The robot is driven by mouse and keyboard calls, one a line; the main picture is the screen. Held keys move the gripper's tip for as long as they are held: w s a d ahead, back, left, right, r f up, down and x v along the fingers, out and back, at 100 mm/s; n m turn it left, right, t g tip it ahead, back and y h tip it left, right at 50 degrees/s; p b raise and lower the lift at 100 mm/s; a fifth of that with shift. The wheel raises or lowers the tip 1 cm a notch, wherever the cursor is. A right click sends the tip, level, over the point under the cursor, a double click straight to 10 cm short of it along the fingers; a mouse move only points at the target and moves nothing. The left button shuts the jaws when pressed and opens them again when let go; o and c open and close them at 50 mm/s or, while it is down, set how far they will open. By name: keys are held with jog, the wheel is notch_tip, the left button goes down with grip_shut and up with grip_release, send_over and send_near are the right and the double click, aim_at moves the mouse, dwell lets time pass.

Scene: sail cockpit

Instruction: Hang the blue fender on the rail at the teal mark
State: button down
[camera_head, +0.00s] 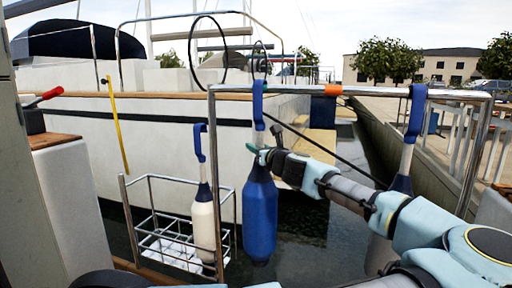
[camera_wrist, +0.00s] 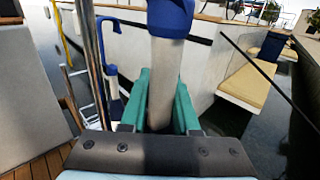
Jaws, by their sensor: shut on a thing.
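The blue fender (camera_head: 260,215) hangs upright below a pale stem with a blue hook-like strap (camera_head: 258,105) at its top. My gripper (camera_head: 264,153) is shut on the stem just above the blue body. In the wrist view, its teal fingers (camera_wrist: 160,98) flank the pale grey stem (camera_wrist: 166,75). The strap's top is level with the metal rail (camera_head: 420,94), near its left corner; I cannot tell whether it is hooked over or only in front. An orange mark (camera_head: 333,90) is on the rail to the right.
A white fender (camera_head: 203,222) with a blue strap stands at the wire basket (camera_head: 150,190) on the left. Another fender hangs by a blue strap (camera_head: 416,112) near the rail's right end, partly behind my arm. Water and a white hull lie behind.

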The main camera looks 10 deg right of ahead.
jog(key=c, duration=0.6)
grip_release()
jog(key=shift+s, duration=0.1)
